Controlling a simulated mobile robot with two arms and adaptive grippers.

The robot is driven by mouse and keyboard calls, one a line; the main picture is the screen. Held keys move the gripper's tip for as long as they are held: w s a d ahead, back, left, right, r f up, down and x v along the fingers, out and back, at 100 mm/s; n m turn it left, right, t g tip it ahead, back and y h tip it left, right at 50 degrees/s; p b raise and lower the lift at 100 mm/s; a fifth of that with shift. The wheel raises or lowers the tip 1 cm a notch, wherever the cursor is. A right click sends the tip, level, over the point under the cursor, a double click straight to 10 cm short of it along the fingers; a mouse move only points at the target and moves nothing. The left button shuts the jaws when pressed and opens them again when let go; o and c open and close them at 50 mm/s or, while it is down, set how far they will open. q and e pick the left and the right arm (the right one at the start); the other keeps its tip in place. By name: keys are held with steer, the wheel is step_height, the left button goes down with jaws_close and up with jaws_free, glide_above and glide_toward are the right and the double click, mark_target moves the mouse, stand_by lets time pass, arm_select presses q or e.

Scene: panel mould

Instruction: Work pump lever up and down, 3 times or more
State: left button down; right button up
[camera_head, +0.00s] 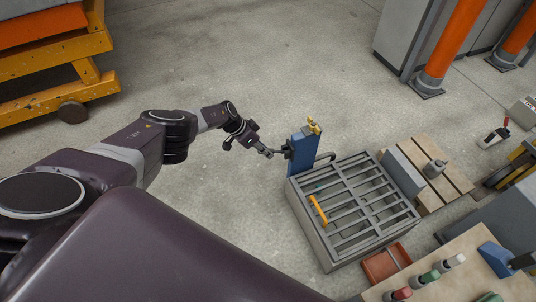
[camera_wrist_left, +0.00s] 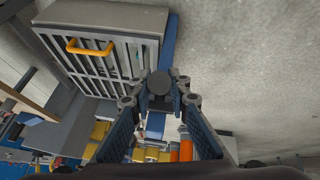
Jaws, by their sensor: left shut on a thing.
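The blue pump (camera_head: 302,153) stands upright at the far left corner of a grey grated box, with yellow fittings on top. Its dark pump lever (camera_head: 280,151) sticks out to the left, roughly level. My left gripper (camera_head: 266,152) is at the lever's outer end, shut on it. In the left wrist view the fingers (camera_wrist_left: 160,100) close on both sides of the lever's dark round end (camera_wrist_left: 157,82). The fingers hide part of the lever. My right gripper is not in view.
The grey grated box (camera_head: 327,255) has a yellow handle (camera_head: 318,210) on its bars. A wooden pallet (camera_head: 452,175) stands to its right and a red tray (camera_head: 385,263) in front. An orange-yellow cart (camera_head: 55,50) is at the upper left. The floor behind the pump is clear.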

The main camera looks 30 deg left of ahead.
arm_select(q)
steer(key=shift+w+r, duration=0.1)
steer(key=shift+r, duration=0.05)
stand_by(0.4)
steer(key=c, duration=1.8)
jaws_free()
